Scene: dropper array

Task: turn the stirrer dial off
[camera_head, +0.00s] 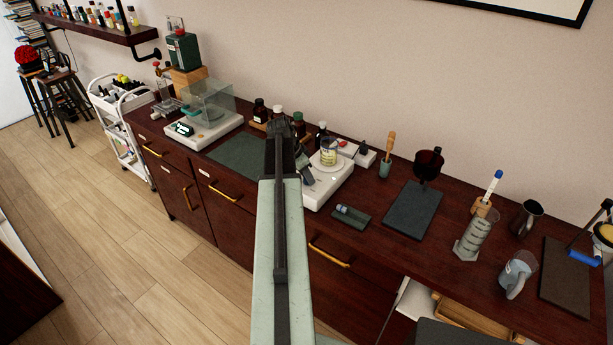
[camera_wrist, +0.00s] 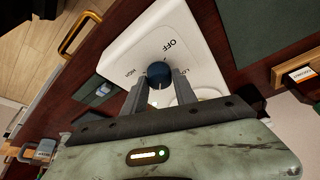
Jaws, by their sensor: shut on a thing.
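The stirrer (camera_head: 335,185) is a white box on the dark wooden counter, with a beaker of yellowish liquid (camera_head: 329,152) on its top plate. In the wrist view its white panel (camera_wrist: 130,47) bears the marks OFF, LOW and HIGH around a dark blue dial (camera_wrist: 159,73). My gripper (camera_wrist: 158,85) is at the dial, with its two dark fingers on either side of it and shut on it. The dial's pointer is not visible, so its setting cannot be told. In the head view my arm hides the dial and most of my gripper (camera_head: 303,172).
A balance with a clear shield (camera_head: 205,110) stands left of the stirrer. Dark bottles (camera_head: 259,110) stand behind my arm. A small dark green pad (camera_head: 351,216) and a dark mat (camera_head: 412,210) lie to the right. A glass cylinder (camera_head: 474,238) stands farther right.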

